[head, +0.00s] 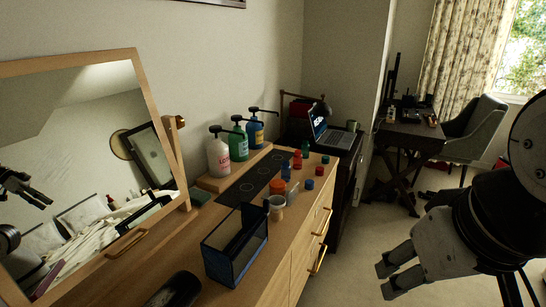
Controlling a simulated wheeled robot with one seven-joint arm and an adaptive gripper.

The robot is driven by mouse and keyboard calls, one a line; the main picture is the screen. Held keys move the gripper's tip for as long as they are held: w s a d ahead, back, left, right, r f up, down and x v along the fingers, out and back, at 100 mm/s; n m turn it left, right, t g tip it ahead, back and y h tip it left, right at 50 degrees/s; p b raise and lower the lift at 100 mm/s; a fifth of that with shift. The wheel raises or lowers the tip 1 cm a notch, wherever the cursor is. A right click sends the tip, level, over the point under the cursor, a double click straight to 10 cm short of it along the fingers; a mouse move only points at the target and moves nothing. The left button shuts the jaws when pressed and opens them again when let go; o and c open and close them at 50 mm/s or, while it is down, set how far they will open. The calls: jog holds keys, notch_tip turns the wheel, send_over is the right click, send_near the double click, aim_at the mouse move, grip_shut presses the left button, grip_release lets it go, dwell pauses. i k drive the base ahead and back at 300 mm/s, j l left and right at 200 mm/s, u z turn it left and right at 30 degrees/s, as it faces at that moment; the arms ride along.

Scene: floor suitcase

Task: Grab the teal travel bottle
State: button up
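Several small bottles with coloured caps stand on the right part of the wooden dresser top (215,190). One small green-teal bottle (305,147) stands at the far end, near the back edge; it may be the teal travel bottle, but it is too small to be sure. A larger green pump bottle (239,138) stands on a raised wooden shelf between a white and a blue pump bottle. My gripper (386,280) is at the lower right, over the floor, to the right of the dresser and apart from everything. Its two fingers are spread and empty.
An open-topped dark box (236,245) stands at the dresser's front, with an orange-capped jar (277,189) behind it. A framed mirror (95,170) fills the left. A laptop (330,135) lies on a dark cabinet beyond. The floor (360,235) right of the drawers is clear.

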aim_at(305, 146)
jog(key=i+l+u, duration=0.1)
jog(key=i+l, duration=0.2)
jog(key=i+l+u, duration=0.15)
jog(key=i+l, duration=0.15)
jog(key=i+l+u, duration=0.1)
jog(key=i+l, duration=0.2)
jog(key=i+l+u, duration=0.1)
jog(key=i+l, duration=0.2)
jog(key=l, duration=0.15)
jog(key=i+l+u, duration=0.1)
jog(key=i+l, duration=0.15)
jog(key=l, duration=0.15)
jog(key=i+l+u, duration=0.15)
jog(key=l, duration=0.25)
jog(key=i+l+u, duration=0.1)
jog(key=i+l, duration=0.25)
jog(key=l, duration=0.1)
